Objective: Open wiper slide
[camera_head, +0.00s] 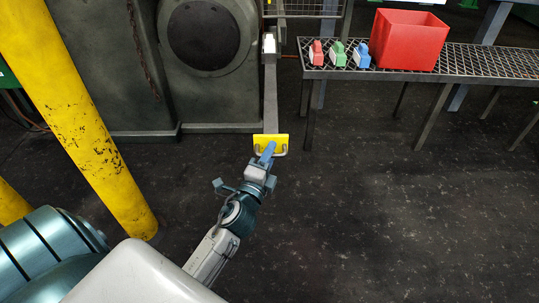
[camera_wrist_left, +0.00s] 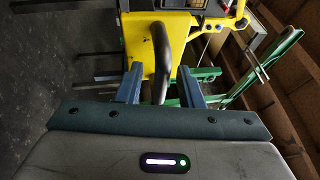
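The wiper slide shows in the head view as a long grey bar (camera_head: 270,98) running out from the machine, with a yellow plate (camera_head: 270,138) at its near end. A grey handle (camera_head: 284,151) is on the plate's near side. My left gripper (camera_head: 266,154) is at this handle. In the left wrist view, the two blue fingers of my left gripper (camera_wrist_left: 160,86) stand apart, with the curved grey handle (camera_wrist_left: 162,45) between them and gaps on both sides. The yellow plate (camera_wrist_left: 140,45) is just beyond. My right gripper is in neither view.
A grey machine (camera_head: 105,65) with a round dark cover stands at the back left. A yellow post (camera_head: 85,110) rises left of my arm. A mesh-topped table (camera_head: 480,60) at the right holds a red bin (camera_head: 408,40) and small red, green and blue items. The floor at right is clear.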

